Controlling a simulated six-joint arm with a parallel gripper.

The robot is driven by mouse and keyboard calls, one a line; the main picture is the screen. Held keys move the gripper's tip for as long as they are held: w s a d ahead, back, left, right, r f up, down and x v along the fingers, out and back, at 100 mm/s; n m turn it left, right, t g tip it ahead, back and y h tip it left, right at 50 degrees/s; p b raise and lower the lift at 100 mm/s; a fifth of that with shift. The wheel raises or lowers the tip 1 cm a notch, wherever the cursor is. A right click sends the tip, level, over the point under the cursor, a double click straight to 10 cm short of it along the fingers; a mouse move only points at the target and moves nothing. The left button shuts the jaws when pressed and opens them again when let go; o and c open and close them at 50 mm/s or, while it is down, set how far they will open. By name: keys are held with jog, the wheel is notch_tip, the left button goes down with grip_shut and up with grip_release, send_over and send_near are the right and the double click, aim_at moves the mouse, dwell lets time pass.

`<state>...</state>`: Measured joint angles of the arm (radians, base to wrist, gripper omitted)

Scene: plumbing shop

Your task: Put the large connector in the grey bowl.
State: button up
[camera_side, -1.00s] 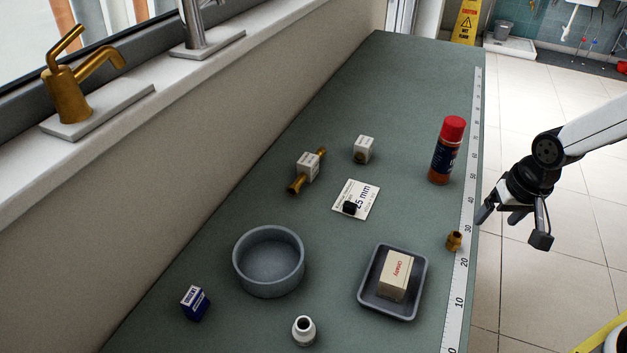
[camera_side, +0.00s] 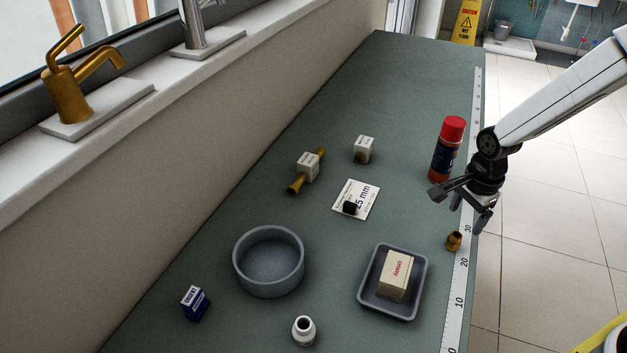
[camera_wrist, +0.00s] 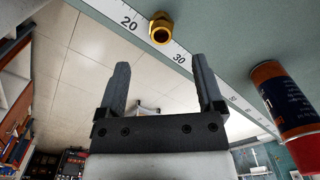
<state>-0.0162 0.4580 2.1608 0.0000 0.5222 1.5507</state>
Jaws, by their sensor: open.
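A short brass connector (camera_side: 454,241) sits on the ruler strip near the right edge of the bench. In the wrist view this connector (camera_wrist: 161,28) shows its round opening, ahead of and between my fingertips. My gripper (camera_side: 459,211) is open and empty, just above and behind the connector in the side view, without visible contact. Its two fingers also show spread apart in the wrist view (camera_wrist: 160,63). The round grey bowl (camera_side: 268,285) stands empty on the bench, left of the connector.
A red-capped spray can (camera_side: 446,152) stands close behind my gripper. A grey tray (camera_side: 365,298) holds a box.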

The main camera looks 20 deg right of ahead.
aim_at(457, 234)
jog(key=shift+f, duration=1.3)
jog(key=shift+f, duration=0.15)
jog(key=shift+w+f, duration=0.1)
jog(key=shift+f, duration=2.35)
grip_shut()
